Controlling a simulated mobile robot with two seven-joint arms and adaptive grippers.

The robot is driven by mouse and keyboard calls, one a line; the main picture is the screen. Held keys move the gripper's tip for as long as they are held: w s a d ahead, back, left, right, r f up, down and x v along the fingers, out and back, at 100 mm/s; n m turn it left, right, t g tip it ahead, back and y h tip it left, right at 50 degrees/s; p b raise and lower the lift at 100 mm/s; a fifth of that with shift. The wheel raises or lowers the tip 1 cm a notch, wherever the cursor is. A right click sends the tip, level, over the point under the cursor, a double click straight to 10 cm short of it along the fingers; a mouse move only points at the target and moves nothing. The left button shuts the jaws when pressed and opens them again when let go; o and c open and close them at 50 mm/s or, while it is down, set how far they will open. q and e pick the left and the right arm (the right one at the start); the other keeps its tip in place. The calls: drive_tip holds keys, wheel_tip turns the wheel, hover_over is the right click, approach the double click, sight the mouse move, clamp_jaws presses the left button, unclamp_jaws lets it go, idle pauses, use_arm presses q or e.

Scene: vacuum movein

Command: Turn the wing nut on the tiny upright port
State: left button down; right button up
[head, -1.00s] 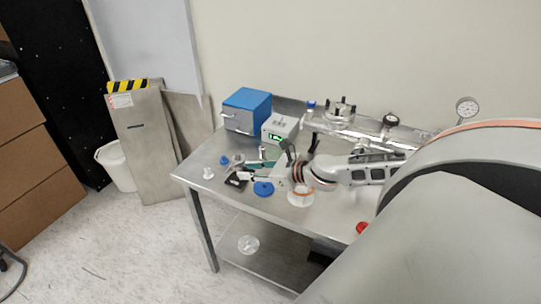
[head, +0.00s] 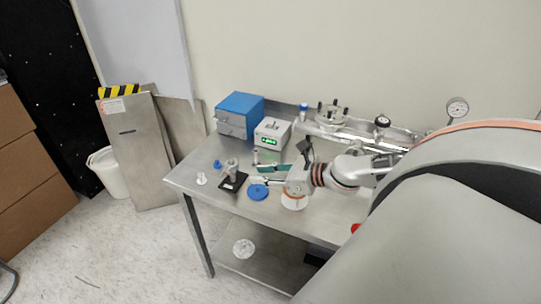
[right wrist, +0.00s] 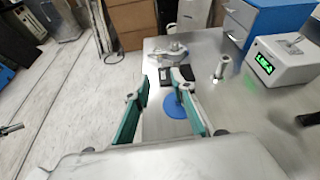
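The tiny upright port (head: 232,168) is a small metal fitting standing on a black base (head: 234,183) near the table's left end. It also shows in the right wrist view (right wrist: 169,50), beyond the fingertips, with a clamp-like piece around its top. The wing nut is too small to make out clearly. My right gripper (head: 257,174) is to the right of the port, apart from it. My left gripper is not in view.
A blue disc (head: 258,193) lies on the table by the right gripper. A white box with a green display (head: 272,134) and a blue box (head: 240,115) stand behind. A small white fitting (head: 201,179) and a blue piece (head: 217,164) are left of the port.

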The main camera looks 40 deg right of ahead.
drive_tip(key=shift+v, duration=1.4)
